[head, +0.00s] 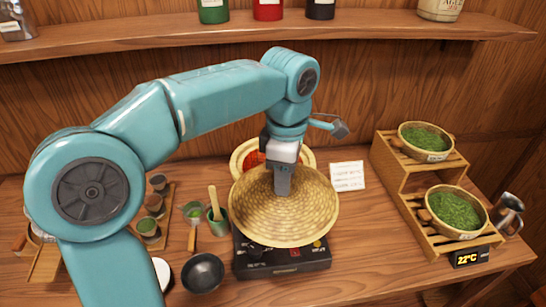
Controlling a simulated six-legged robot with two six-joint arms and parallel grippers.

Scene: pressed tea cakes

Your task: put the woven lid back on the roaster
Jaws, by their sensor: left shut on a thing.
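The round woven lid (304,222) is straw-coloured and hangs over the front part of the roaster in the head view. My left gripper (282,186) points down at the lid's middle and is shut on it; the lid hides the exact grip. The roaster shows behind the lid as a pale yellow rim (240,158) with a red glow inside. A black base (290,264) with knobs shows below the lid's front edge. The lid hides most of the roaster, and I cannot tell the gap between them. My right gripper is not in view.
A stepped wooden rack at right holds two bowls of green leaves (426,138) (456,208). A metal jug (508,214) and a temperature display (469,257) stand beside it. A white card (347,176) is right of the lid.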

